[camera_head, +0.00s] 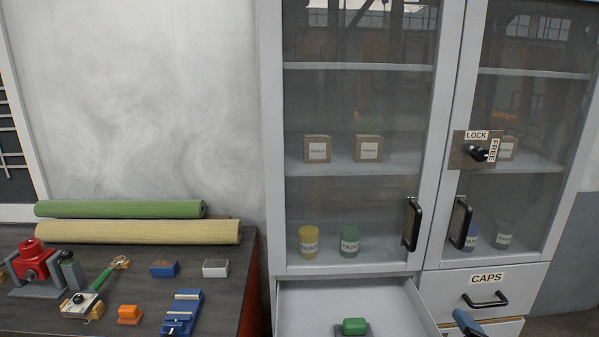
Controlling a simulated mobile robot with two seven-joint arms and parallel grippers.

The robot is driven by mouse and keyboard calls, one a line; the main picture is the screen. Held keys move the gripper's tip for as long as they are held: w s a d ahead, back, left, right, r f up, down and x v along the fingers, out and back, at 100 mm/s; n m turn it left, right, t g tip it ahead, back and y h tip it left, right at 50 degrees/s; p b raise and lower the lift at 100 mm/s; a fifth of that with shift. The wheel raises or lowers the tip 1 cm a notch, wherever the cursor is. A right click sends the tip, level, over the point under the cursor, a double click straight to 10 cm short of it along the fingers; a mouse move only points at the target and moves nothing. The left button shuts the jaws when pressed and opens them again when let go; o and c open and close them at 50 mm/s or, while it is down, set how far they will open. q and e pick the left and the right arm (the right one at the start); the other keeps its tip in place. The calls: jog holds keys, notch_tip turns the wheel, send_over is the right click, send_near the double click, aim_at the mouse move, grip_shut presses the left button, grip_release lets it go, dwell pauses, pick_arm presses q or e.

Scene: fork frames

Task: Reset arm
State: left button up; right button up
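Neither of my grippers can be made out in the head view. A blue-grey piece (467,322) juts up at the bottom edge, in front of the lower right drawers. Most of it is cut off, and I cannot tell whether it is part of my arm or a separate thing. An open drawer (300,300) under the left cabinet door holds a green block (355,326) on a dark base.
The glass-door cabinet (272,200) is closed, with boxes and jars inside. A lock plate (466,160) sits on the right door. The CAPS drawer (450,292) looks shut. A dark bench (232,275) at left holds rolls (140,231), a red device (35,262) and several small items.

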jog(key=s+d+f+m+g, duration=0.2)
jog(key=s+f+m+g, duration=0.5)
jog(key=s, duration=0.3)
jog(key=s+d+f+m+g, duration=0.2)
jog(key=s+f+m+g, duration=0.3)
jog(key=s+f, duration=0.5)
jog(key=w+f+t+b, duration=0.3)
jog(key=f+b, duration=0.2)
jog(key=f, duration=0.5)
jog(key=w+f+n+t+y+b, duration=0.1)
jog(key=w+f+t+b, duration=0.2)
jog(key=f, duration=0.7)
jog(key=shift+w+f+b, duration=0.35)
jog(key=shift+w+b, duration=0.2)
jog(key=shift+b, duration=0.5)
jog(key=shift+d, duration=0.1)
jog(key=shift+c, duration=0.2)
